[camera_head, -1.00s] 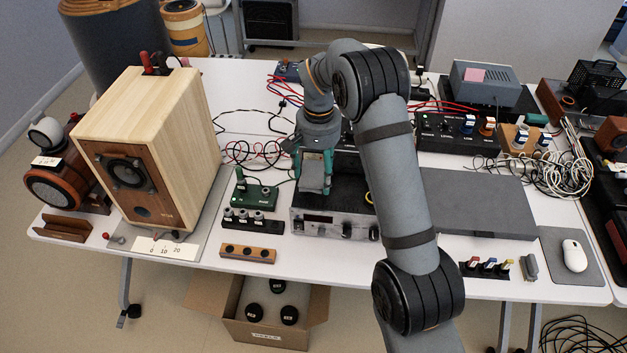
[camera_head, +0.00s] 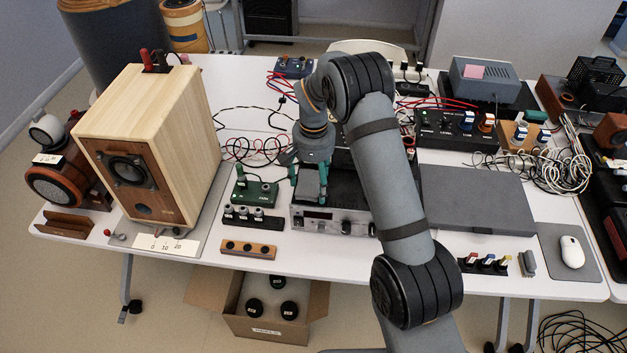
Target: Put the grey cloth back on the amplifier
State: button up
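The amplifier (camera_head: 331,222) is a dark box with a silver front, a display and knobs, at the front middle of the table. My gripper (camera_head: 309,196) points down over the left part of its top. Whether the fingertips touch the top is unclear. My gripper and arm hide part of the amplifier's top.
A wooden speaker (camera_head: 150,150) stands at left. A green board (camera_head: 254,191) and a black strip with knobs (camera_head: 252,217) sit close left of the amplifier. A flat dark grey box (camera_head: 475,200) lies to its right. Red and black cables run behind.

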aim_at(314, 182)
jog(key=shift+o, duration=1.4)
jog(key=shift+r, duration=0.15)
notch_tip(314, 182, up, 12)
notch_tip(314, 182, down, 12)
jog(key=shift+s+f, duration=0.1)
jog(key=shift+f, duration=0.15)
notch_tip(314, 182, up, 4)
jog(key=shift+f+b, duration=0.2)
jog(key=shift+b, duration=0.1)
jog(key=shift+r, duration=0.45)
